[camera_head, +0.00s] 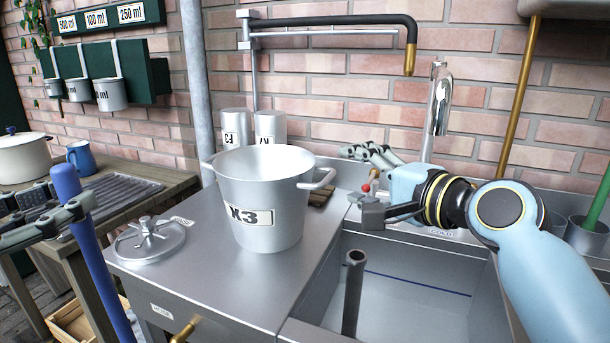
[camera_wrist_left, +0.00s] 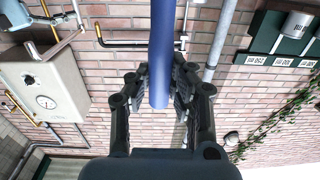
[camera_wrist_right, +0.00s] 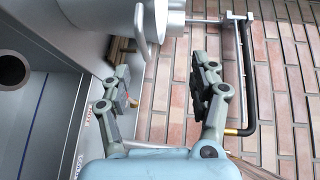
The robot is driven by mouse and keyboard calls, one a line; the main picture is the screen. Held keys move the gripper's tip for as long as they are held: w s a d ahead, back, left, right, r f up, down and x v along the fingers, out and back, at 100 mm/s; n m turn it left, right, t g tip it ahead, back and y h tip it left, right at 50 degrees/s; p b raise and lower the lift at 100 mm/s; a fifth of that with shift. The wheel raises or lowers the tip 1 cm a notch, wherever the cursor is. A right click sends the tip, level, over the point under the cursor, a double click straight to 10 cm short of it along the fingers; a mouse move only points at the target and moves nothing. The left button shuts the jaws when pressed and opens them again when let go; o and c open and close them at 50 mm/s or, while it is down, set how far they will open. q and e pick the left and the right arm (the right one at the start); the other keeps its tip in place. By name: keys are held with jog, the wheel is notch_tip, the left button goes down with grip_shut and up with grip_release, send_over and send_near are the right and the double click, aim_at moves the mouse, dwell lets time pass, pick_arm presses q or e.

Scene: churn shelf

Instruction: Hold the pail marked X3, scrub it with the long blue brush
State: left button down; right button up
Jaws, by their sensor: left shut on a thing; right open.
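The metal pail (camera_head: 285,195) marked X3 stands upright on the steel counter left of the sink, with a side handle (camera_head: 318,181) on its right. My right gripper (camera_head: 354,183) is open and empty, just right of that handle. The right wrist view shows the pail (camera_wrist_right: 95,12) and its handle (camera_wrist_right: 144,32) just beyond the open fingers (camera_wrist_right: 160,80). My left gripper (camera_head: 68,212) is shut on the blue shaft of the long brush (camera_head: 88,245), at the left of the head view. The shaft also shows in the left wrist view (camera_wrist_left: 162,45). Its bristles are not visible.
A round lid (camera_head: 150,243) lies on the counter left of the pail. Two metal canisters (camera_head: 236,128) stand behind it. The sink basin (camera_head: 410,300), with an upright pipe (camera_head: 353,295), is at the right. A tap (camera_head: 438,110) rises behind the right arm.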

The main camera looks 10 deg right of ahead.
aim_at(331, 171)
jog(key=w+a+f, duration=0.1)
jog(key=w, duration=0.3)
jog(key=w+a+f+m+h, duration=0.1)
jog(key=w, duration=0.3)
jog(key=w+a+f+m, duration=0.1)
jog(key=w, duration=0.3)
jog(key=shift+w+a+f, duration=0.1)
jog(key=shift+w+f, duration=0.05)
jog(key=shift+f, duration=0.2)
